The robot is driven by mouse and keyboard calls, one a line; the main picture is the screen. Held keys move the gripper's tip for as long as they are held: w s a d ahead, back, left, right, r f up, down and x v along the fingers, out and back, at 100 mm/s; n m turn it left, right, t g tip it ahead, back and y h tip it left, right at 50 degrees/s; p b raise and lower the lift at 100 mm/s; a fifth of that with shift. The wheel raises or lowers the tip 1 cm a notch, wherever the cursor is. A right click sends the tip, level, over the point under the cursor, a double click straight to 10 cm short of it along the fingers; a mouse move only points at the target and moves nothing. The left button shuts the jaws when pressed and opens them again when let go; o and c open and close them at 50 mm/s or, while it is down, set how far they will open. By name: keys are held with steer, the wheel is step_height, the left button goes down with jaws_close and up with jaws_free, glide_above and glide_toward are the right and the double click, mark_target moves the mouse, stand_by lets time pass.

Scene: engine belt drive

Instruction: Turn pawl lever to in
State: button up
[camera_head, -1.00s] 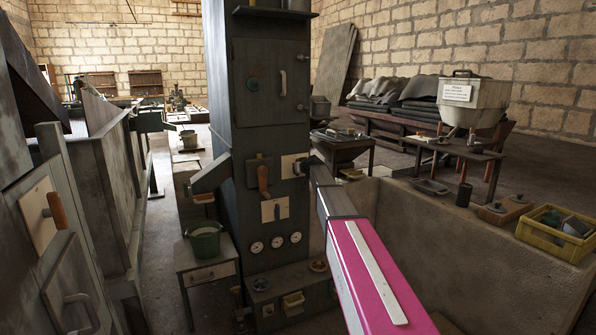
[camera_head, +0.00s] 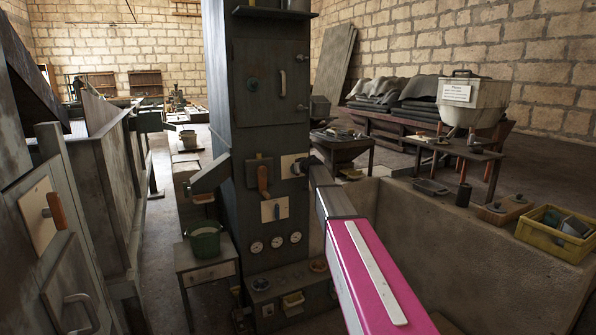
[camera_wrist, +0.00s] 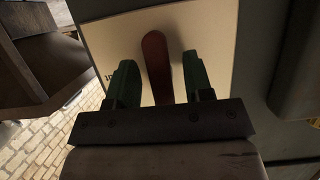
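The pawl lever (camera_wrist: 156,54) is a reddish-brown handle on a pale plate (camera_wrist: 215,40) in the wrist view. It stands nearly upright in that picture, between the two green fingers of my gripper (camera_wrist: 159,72). The fingers are apart, with a gap on each side of the lever, so my gripper is open around it. Short dark lettering shows at the plate's left, partly hidden by a finger. In the head view my gripper (camera_head: 303,167) is at the pale plate (camera_head: 287,166) on the dark column; the lever there is hidden by it.
The dark column (camera_head: 270,110) also carries an orange-handled lever (camera_head: 263,180), a lower pale plate (camera_head: 275,209) and several gauges (camera_head: 276,242). A grey chute (camera_head: 210,175) juts out at its left. A low wall (camera_head: 440,230) with a yellow crate (camera_head: 556,235) stands at right.

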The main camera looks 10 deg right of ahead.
steer(key=v, duration=1)
steer(key=shift+s, duration=0.35)
steer(key=shift+d+r, duration=0.1)
steer(key=shift+r, duration=0.05)
steer(key=s+a+f+m+g+h, duration=0.1)
steer(key=s+a+f+g, duration=0.15)
steer(key=s+f, duration=0.9)
steer(key=s+a+f+g, duration=0.2)
steer(key=s+f+g, duration=0.2)
steer(key=s+f, duration=0.75)
steer(key=s+f+m+g+h, duration=0.1)
steer(key=s+f+g, duration=0.2)
steer(key=s, duration=0.9)
steer(key=s+d+f+m+g+h, duration=0.1)
steer(key=s+f, duration=0.5)
steer(key=s, duration=0.7)
steer(key=shift+s+f+m+g+h, duration=0.25)
steer(key=shift+g+h, duration=0.35)
steer(key=shift+g, duration=0.55)
steer(key=shift+o, duration=0.3)
steer(key=shift+w+d, duration=0.1)
steer(key=shift+w, duration=0.1)
